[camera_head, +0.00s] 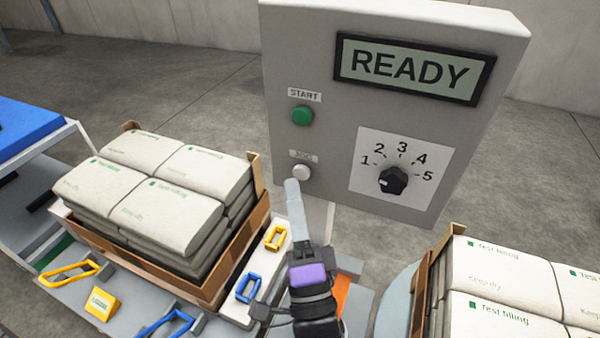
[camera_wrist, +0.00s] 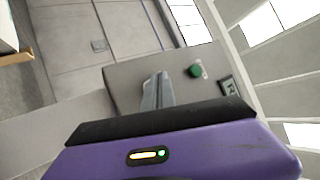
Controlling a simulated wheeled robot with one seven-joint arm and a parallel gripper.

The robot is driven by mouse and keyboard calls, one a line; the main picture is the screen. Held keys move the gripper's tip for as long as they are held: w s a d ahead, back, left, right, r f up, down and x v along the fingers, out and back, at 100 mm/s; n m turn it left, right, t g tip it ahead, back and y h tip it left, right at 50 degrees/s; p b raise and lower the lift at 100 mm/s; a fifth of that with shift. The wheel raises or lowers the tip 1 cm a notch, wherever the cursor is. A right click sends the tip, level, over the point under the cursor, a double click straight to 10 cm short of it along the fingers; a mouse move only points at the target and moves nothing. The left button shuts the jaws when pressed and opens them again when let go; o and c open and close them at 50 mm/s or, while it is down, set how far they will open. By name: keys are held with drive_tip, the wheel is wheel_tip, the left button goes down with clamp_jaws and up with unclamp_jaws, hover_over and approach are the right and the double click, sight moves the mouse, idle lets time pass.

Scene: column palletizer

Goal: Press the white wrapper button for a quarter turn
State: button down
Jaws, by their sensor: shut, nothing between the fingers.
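The white button (camera_head: 301,172) is on the left side of the grey control panel (camera_head: 300,60), below a small label. My gripper (camera_head: 292,185) is shut and empty, its fingertips just below and left of the white button in the head view. I cannot tell whether they touch it. In the wrist view the shut fingers (camera_wrist: 157,82) point at the panel (camera_wrist: 125,75) and the white button is hidden. The green START button (camera_head: 302,115) sits above the white one. The display (camera_head: 415,70) reads READY. A black dial (camera_head: 393,180) is numbered 1 to 5.
A carton of stacked white bags (camera_head: 150,190) stands left of my arm, another stack (camera_head: 510,290) at the lower right. Yellow (camera_head: 276,238) and blue (camera_head: 248,289) handles lie beside the left carton. A blue-topped table (camera_head: 25,130) is at the far left.

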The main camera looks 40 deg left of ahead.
drive_tip(key=shift+w, duration=0.1)
idle(0.3)
drive_tip(key=shift+w+a, duration=0.1)
drive_tip(key=shift+w, duration=0.25)
